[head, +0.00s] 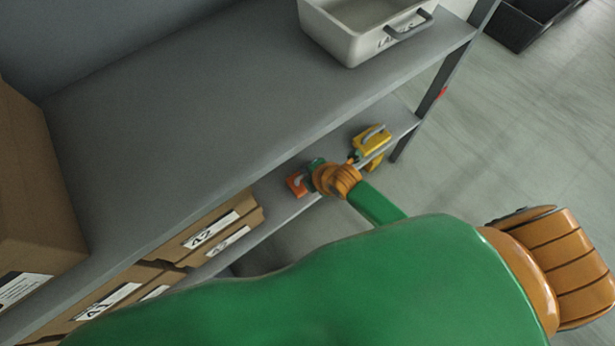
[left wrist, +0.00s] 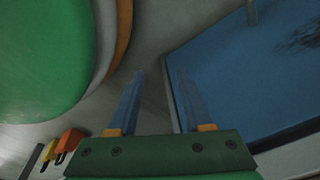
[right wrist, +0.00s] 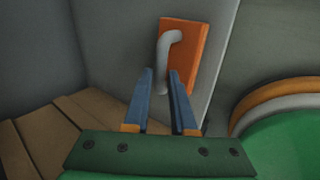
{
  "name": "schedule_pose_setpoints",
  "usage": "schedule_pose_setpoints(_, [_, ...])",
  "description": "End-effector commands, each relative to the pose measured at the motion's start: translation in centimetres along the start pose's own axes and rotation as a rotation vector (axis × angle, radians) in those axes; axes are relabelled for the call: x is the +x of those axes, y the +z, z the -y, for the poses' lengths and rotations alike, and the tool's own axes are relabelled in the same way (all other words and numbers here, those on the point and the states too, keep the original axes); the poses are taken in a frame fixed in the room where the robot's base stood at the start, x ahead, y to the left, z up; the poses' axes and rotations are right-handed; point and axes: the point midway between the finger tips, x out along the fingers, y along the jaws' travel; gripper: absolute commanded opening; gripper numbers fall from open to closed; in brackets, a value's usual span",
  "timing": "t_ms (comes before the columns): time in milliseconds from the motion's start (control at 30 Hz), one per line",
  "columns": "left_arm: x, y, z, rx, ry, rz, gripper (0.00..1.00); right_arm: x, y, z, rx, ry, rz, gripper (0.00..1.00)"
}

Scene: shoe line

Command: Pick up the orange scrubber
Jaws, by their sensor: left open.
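The orange scrubber (head: 297,183) lies on the lower shelf, partly hidden by my right gripper. In the right wrist view the scrubber (right wrist: 205,55) is an orange block with a grey curved handle. My right gripper (head: 318,172) reaches it at the lower shelf. In the right wrist view its fingertips (right wrist: 160,70) are close together, one on each side of the handle, and look shut on it. My left gripper (left wrist: 160,72) is open and empty, away from the scrubber, above a blue surface.
A yellow scrubber-like item (head: 373,140) sits right of the orange one on the lower shelf (head: 283,208). Cardboard boxes (head: 205,228) stand to its left. The upper shelf (head: 230,100) overhangs it and carries a grey bin (head: 345,45) and a large box (head: 35,190).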

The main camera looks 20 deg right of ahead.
Motion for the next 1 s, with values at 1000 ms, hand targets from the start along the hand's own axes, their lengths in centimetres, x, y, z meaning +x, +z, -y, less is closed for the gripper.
schedule_pose_setpoints(1000, [0.02,0.03,-0.06,0.0,0.001,0.0,0.5,0.01,0.03,0.07,0.0,-0.002,0.001,0.0])
